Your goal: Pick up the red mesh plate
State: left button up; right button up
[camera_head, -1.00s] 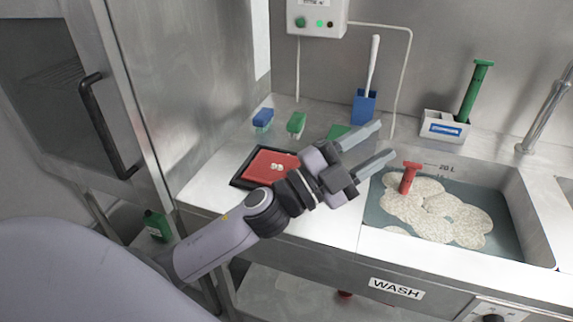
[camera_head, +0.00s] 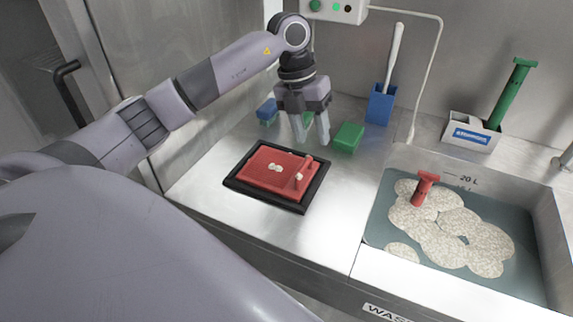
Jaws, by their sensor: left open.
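The red mesh plate (camera_head: 262,179) lies flat in a black tray (camera_head: 243,186) on the steel counter. A few small pale pieces sit on it, and a small red raised part stands at its right side. My left gripper (camera_head: 312,142) points down just behind the plate's far right edge, above the counter. Its two fingers are apart with nothing between them. It does not appear to touch the plate. My right gripper is not in view.
A green block (camera_head: 348,138) and a blue brush (camera_head: 267,112) are close to the gripper. A blue holder (camera_head: 380,104) with a white handle stands behind. The sink (camera_head: 380,235) at right holds foamy water and a red-handled tool (camera_head: 424,188). The front counter is clear.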

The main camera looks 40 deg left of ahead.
aim_at(308, 158)
pick_arm(q)
jog(key=shift+y, duration=0.3)
jog(key=f, duration=0.4)
jog(key=f+p, duration=0.1)
jog(key=f, duration=0.1)
jog(key=shift+a+f, duration=0.25)
jog(key=shift+f, duration=0.05)
grip_shut()
